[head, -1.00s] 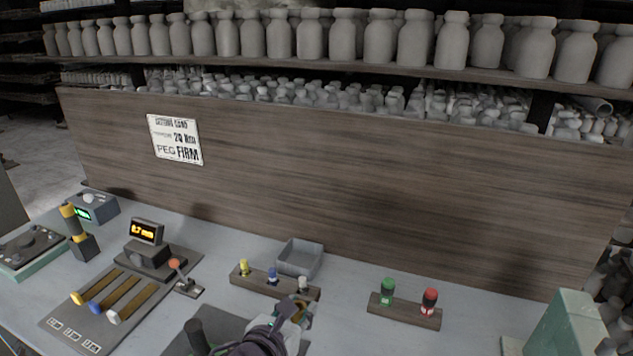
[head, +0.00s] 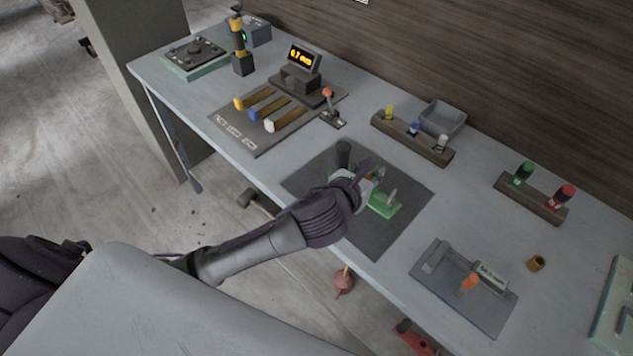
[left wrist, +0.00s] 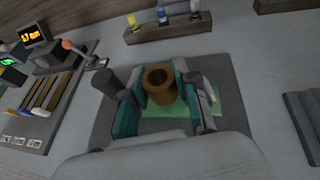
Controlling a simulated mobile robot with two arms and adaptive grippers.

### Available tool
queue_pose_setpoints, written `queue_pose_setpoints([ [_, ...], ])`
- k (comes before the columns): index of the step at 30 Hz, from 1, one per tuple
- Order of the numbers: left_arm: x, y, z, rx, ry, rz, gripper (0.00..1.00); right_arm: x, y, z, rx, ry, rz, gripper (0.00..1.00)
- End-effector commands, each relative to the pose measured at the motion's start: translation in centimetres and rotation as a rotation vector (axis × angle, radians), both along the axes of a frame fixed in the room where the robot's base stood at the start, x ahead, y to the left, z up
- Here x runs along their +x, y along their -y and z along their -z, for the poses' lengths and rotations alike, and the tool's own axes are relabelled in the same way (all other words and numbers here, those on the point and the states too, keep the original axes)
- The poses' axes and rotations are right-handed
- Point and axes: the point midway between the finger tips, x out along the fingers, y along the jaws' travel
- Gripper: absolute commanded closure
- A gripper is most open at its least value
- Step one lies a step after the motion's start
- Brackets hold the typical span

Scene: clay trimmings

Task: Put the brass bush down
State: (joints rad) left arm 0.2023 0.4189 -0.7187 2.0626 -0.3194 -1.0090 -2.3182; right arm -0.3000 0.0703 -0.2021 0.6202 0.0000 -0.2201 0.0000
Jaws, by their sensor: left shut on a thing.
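The brass bush (left wrist: 160,87) is a hollow brown-gold cylinder, upright with its open top showing in the left wrist view. My left gripper (left wrist: 165,92) is shut on it, with a teal finger on each side. In the head view my left gripper (head: 367,178) is over the dark mat (head: 385,239), and the held bush is mostly hidden there. A green plate (head: 384,207) lies on the mat by the gripper; it also shows behind the bush in the left wrist view (left wrist: 206,106). I cannot tell whether the bush touches anything below. My right gripper is not in view.
A second brass-coloured bush (head: 536,263) stands on the table at right, near a grey fixture (head: 440,283). A wooden rack (head: 399,138) and grey tray (head: 458,113) are behind. The table between mat and fixture is clear.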

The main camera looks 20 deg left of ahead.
Motion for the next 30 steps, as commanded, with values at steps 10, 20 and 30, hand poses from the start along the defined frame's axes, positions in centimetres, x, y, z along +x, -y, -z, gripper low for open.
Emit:
queue_pose_setpoints([
  [10, 0.1, -7.9, 4.8, 0.005, -0.005, -0.004, 1.00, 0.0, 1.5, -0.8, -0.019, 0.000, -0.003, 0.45],
  [20, 0.2, -10.6, 7.1, -0.002, -0.003, -0.003, 1.00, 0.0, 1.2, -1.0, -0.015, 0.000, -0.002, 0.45],
  [30, 0.2, -10.5, 10.3, 0.001, -0.001, -0.001, 1.00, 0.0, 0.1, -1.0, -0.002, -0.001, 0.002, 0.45],
])
